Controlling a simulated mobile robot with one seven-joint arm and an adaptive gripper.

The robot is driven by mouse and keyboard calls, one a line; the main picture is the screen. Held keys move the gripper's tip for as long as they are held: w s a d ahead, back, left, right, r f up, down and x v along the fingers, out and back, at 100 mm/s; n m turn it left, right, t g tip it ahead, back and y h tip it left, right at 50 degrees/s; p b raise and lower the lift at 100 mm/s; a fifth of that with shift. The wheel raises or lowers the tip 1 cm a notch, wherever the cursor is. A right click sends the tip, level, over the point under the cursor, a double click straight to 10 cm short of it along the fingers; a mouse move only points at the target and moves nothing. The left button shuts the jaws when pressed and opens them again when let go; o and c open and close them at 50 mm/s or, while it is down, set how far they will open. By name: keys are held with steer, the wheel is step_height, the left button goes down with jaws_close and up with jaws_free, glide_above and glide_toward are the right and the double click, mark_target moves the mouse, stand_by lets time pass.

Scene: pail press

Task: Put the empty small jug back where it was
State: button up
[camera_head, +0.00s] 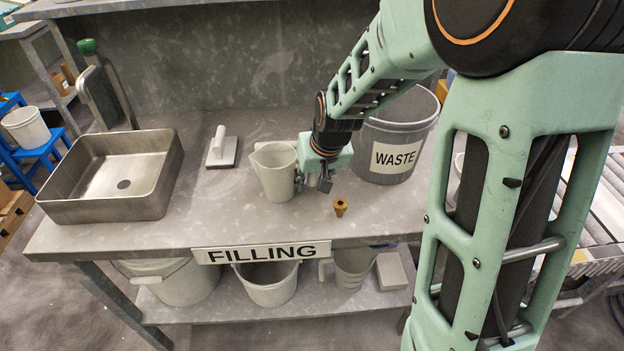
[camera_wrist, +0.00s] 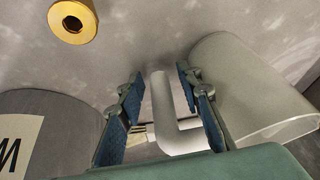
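A pale grey jug (camera_head: 272,172) stands upright on the grey bench (camera_head: 150,236), its spout to the left. In the wrist view the jug (camera_wrist: 245,85) is on the right, and its handle (camera_wrist: 163,110) stands between my fingers. My gripper (camera_head: 312,178) is at the jug's right side, low over the bench. In the wrist view my gripper (camera_wrist: 162,105) is open, with a gap on each side of the handle. The jug's inside is mostly hidden, so I cannot tell whether it is empty.
A grey WASTE bucket (camera_head: 372,132) stands close behind my gripper. A brass fitting (camera_head: 340,207) lies at front right. A steel sink (camera_head: 70,199) and a flat-based handled tool (camera_head: 221,152) are to the left. Buckets (camera_head: 268,292) and another jug (camera_head: 352,272) stand on the lower shelf.

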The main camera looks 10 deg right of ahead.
steer(key=shift+r, duration=0.15)
steer(key=shift+r, duration=0.2)
steer(key=p+v, duration=0.2)
steer(key=v, duration=0.9)
steer(key=shift+s+r, duration=0.25)
steer(key=shift+r, duration=0.05)
steer(key=shift+d, duration=0.1)
